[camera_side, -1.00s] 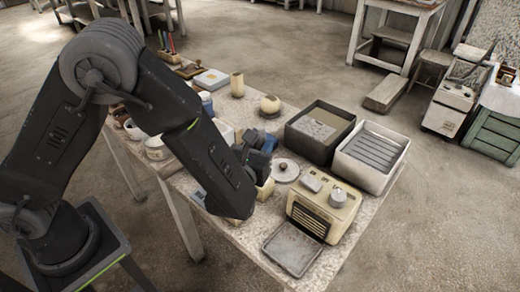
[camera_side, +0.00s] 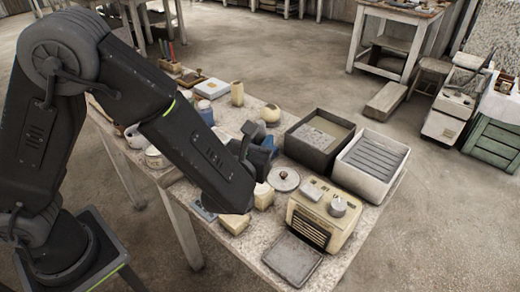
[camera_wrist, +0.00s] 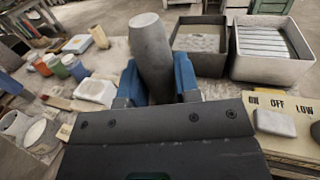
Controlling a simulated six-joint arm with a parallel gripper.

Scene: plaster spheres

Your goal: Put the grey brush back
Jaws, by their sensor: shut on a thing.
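My gripper (camera_wrist: 155,98) has blue fingers and is shut on a smooth grey, thick, rounded piece (camera_wrist: 151,50), which I take to be the grey brush. It stands nearly upright between the fingers in the wrist view, and no bristles show. In the side view my gripper (camera_side: 262,152) is over the middle of the table, left of the dark box, and the held piece is hard to make out there. Several coloured sticks (camera_side: 170,42) stand upright at the table's far left end, behind a wooden tray (camera_side: 191,76).
A dark box (camera_side: 312,148) and a light ribbed box (camera_side: 369,165) stand right of my gripper. A cream appliance (camera_side: 326,222) and a round lid (camera_side: 284,180) are nearer. Cups (camera_wrist: 75,68), a white block (camera_wrist: 95,90) and a tan cylinder (camera_side: 237,93) stand to the left.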

